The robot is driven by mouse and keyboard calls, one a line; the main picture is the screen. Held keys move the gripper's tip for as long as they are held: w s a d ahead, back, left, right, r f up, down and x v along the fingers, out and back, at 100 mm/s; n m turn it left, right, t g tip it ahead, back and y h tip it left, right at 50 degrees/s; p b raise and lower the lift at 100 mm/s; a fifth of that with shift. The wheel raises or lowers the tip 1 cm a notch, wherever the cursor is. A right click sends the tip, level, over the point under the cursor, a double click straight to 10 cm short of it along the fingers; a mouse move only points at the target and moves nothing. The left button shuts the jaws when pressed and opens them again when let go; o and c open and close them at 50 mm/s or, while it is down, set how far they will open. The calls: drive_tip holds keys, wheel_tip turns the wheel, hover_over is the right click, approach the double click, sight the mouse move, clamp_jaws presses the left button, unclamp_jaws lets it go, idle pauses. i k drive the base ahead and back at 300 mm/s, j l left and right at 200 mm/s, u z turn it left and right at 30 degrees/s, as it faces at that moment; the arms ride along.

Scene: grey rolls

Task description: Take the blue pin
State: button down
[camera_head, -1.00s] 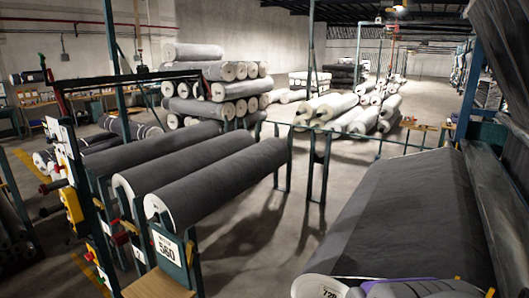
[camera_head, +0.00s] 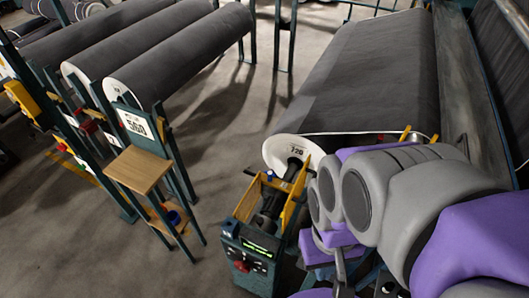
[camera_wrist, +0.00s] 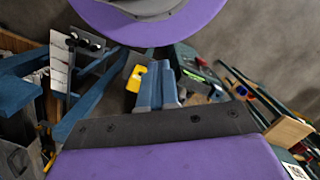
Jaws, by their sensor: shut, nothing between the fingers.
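No clear blue pin shape can be made out. In the head view a small blue object (camera_head: 172,216) sits on the low shelf of the stand under the 560 roll; it is too small to tell what it is. My gripper (camera_wrist: 158,88) shows in the wrist view as two blue-grey fingers side by side, shut and empty. In the head view my purple and grey arm fills the lower right, and I cannot make out the fingers there.
A machine end with a yellow frame (camera_head: 292,204) and a control box (camera_head: 248,252) stands by the 720 roll (camera_head: 365,75).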

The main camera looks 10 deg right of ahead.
sight(270, 174)
drive_tip(key=k+j, duration=0.15)
drive_tip(key=j, duration=0.2)
drive_tip(key=k+j+z, duration=0.15)
drive_tip(key=j, duration=0.2)
drive_tip(key=k+j, duration=0.2)
drive_tip(key=i+j+z, duration=0.1)
drive_tip(key=j, duration=0.25)
drive_tip(key=i+j+z, duration=0.1)
drive_tip(key=j, duration=0.3)
drive_tip(key=i+j+z, duration=0.1)
drive_tip(key=j, duration=0.25)
drive_tip(key=i+j, duration=0.1)
drive_tip(key=i, duration=0.2)
drive_tip(key=i+j+z, duration=0.15)
drive_tip(key=i, duration=0.1)
